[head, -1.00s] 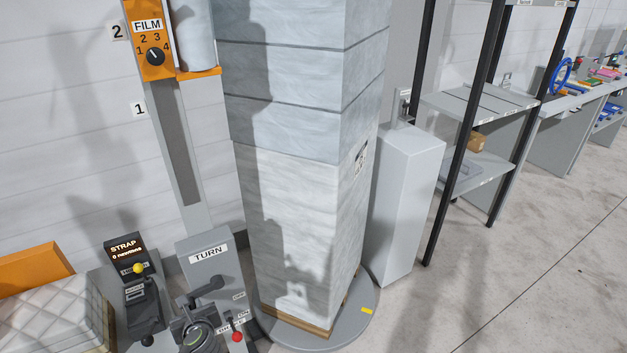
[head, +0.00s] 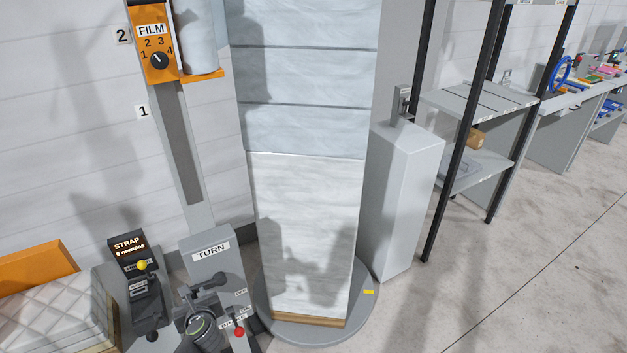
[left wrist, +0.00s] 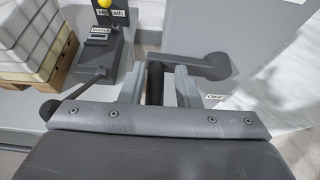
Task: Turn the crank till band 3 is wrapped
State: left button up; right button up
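My left gripper (head: 203,322) is at the crank. In the left wrist view its fingers lie on both sides of the dark upright crank handle (left wrist: 155,82) and look closed on it. The tall load (head: 305,200) stands on a wooden base on the round grey turntable (head: 368,310), one face toward me. Its bottom part is whitish; the parts above look bluish, with dark seams. The film carriage (head: 154,45) is high on the mast, and its dial has marks 1 to 4. My right gripper is not in view.
A film roll (head: 195,35) stands beside the dial. Wall marks 1 (head: 143,111) and 2 (head: 122,37) are left of the mast. A STRAP box (head: 128,248) and quilted block (head: 45,315) are at left. A grey pedestal (head: 402,190) and shelf rack stand right of the load.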

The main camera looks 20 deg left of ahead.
pick_arm(q)
jog(key=o, duration=0.4)
jog(key=shift+s+d+f, duration=0.1)
jog(key=shift+s, duration=0.05)
jog(key=shift+o, duration=0.4)
jog(key=shift+f, duration=0.15)
jog(key=s+d+p, duration=0.1)
jog(key=s+d, duration=0.5)
jog(key=d, duration=0.1)
jog(key=shift+a, duration=0.1)
